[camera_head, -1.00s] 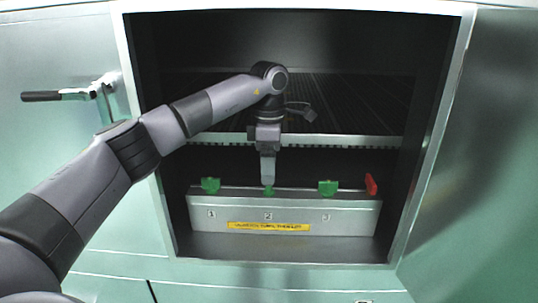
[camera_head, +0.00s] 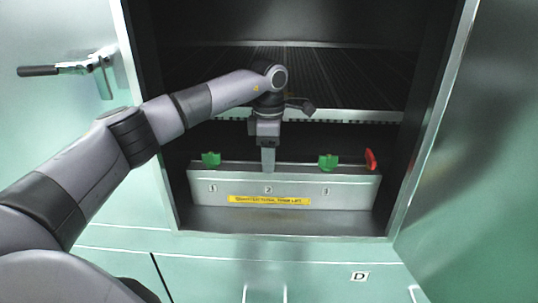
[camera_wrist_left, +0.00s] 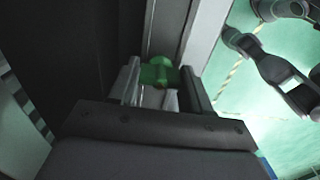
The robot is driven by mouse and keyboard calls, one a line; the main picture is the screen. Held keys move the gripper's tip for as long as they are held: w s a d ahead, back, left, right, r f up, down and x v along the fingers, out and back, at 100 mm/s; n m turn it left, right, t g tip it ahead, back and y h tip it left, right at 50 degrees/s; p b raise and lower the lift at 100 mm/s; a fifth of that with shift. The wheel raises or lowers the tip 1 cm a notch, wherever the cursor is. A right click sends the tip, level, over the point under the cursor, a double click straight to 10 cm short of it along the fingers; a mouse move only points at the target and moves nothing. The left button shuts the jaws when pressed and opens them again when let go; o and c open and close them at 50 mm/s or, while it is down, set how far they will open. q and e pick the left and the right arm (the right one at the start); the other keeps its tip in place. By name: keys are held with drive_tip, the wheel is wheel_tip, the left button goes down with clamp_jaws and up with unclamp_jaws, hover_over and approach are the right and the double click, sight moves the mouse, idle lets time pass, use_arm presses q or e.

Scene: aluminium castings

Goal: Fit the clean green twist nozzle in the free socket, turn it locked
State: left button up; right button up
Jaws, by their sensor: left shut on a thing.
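A grey block (camera_head: 335,194) with sockets marked 1, 2 and 3 stands on the cabinet floor. Green nozzles stand at position 1 (camera_head: 211,160) and position 3 (camera_head: 327,162). My left gripper (camera_head: 268,170) points down at position 2, its fingertips at the block's top edge. The left wrist view shows a green nozzle (camera_wrist_left: 158,73) between the fingers, and the gripper is shut on it. In the head view the fingers hide this nozzle, so I cannot tell how deep it sits or whether it is turned.
A red piece (camera_head: 371,160) stands at the block's right end. A slatted rack (camera_head: 345,114) crosses the cabinet above the block, close behind my left wrist. The cabinet's side walls and frame (camera_head: 437,120) bound the space. A lever handle (camera_head: 62,69) is at the left.

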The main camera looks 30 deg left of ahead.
use_arm(q)
drive_tip(key=shift+r+m+p, duration=0.15)
drive_tip(key=shift+m+p, duration=0.5)
drive_tip(key=shift+m, duration=0.55)
drive_tip(key=m+p, duration=0.1)
drive_tip(key=m, duration=0.3)
drive_tip(key=shift+m, duration=0.7)
drive_tip(key=m+p, duration=0.1)
drive_tip(key=m, duration=0.3)
drive_tip(key=shift+m, duration=0.3)
drive_tip(key=m, duration=0.5)
drive_tip(key=shift+m, duration=0.3)
